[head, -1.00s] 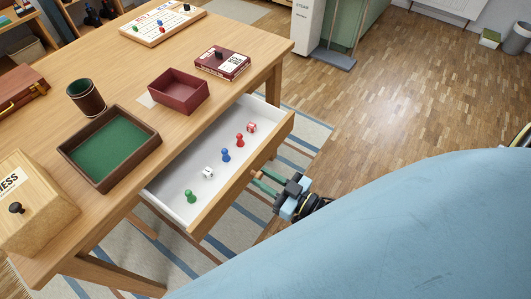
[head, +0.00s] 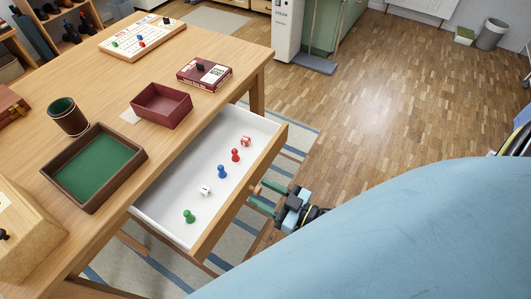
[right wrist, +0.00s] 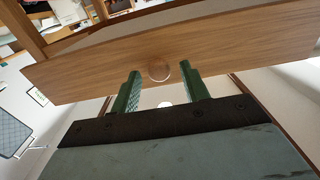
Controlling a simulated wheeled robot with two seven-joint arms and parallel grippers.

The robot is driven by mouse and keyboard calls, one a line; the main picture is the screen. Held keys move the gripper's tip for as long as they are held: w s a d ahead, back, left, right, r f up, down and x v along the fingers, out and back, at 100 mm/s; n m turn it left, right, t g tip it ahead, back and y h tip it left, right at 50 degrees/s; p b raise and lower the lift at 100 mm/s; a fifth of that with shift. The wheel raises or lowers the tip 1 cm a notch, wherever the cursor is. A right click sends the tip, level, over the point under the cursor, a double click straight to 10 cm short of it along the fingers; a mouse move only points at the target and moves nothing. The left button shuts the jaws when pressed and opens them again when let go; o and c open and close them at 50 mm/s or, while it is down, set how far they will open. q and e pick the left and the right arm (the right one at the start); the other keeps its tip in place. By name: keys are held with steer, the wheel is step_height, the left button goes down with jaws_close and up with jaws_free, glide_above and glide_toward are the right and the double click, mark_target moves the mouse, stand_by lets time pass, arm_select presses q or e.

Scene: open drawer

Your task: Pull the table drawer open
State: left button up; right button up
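The table drawer (head: 160,213) is pulled out from the wooden table (head: 100,75), with its white inside showing in the head view. Its wooden front (right wrist: 100,65) spans the right wrist view. A round wooden knob (head: 256,190) sits on that front; it also shows in the wrist view (right wrist: 158,70). My right gripper (head: 268,195) is at the knob. Its green fingers stand apart on either side of the knob, with a gap on each side in the wrist view (right wrist: 161,85). My left gripper is not in view.
Pawns and dice, such as a green pawn (head: 189,216), stand in the drawer. On the table are a green-lined tray (head: 130,180), a dice cup (head: 68,117), a dark red box (head: 162,105) and a game box (head: 204,74).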

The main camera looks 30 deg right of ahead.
steer(key=shift+s+d, duration=0.1)
steer(key=shift+s, duration=0.05)
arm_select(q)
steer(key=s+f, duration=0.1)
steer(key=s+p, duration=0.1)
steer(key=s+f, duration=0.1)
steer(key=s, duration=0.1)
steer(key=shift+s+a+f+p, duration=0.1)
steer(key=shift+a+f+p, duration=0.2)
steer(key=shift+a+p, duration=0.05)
arm_select(e)
steer(key=v, duration=1.3)
